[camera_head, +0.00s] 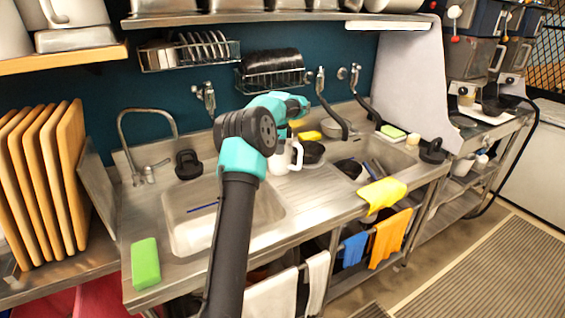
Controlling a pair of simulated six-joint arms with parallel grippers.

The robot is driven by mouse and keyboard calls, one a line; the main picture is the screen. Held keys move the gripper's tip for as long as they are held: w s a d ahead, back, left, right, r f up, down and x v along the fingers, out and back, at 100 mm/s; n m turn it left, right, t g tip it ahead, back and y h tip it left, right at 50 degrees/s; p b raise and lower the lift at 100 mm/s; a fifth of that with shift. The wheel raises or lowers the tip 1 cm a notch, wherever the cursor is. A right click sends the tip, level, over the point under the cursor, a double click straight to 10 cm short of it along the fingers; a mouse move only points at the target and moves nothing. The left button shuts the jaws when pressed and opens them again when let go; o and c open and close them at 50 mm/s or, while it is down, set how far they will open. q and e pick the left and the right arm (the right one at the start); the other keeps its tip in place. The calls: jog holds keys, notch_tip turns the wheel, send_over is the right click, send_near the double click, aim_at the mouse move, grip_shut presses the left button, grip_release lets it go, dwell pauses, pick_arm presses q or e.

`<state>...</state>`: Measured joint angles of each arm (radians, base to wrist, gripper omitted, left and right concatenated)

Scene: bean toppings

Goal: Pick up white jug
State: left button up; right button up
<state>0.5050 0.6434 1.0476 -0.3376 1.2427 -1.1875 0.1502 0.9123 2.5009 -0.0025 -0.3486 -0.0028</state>
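The white jug (284,162) stands on the steel drainboard between the two sink basins, with its handle toward the right. My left arm rises from the bottom of the picture and bends over toward the jug. My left gripper (292,136) is just above the jug, mostly hidden behind my own teal wrist. I cannot tell whether its fingers touch the jug, or whether they are open or shut. My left arm covers part of the jug's left side. My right gripper is not in view.
A dark round pot (311,152) sits close right of the jug. A tap (148,148) stands behind the left basin (183,228). A green sponge (145,263) and yellow cloth (383,194) lie near the front edge. Wooden boards (62,165) stand at left.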

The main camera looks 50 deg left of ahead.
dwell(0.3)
pick_arm(q)
grip_shut()
dwell(0.4)
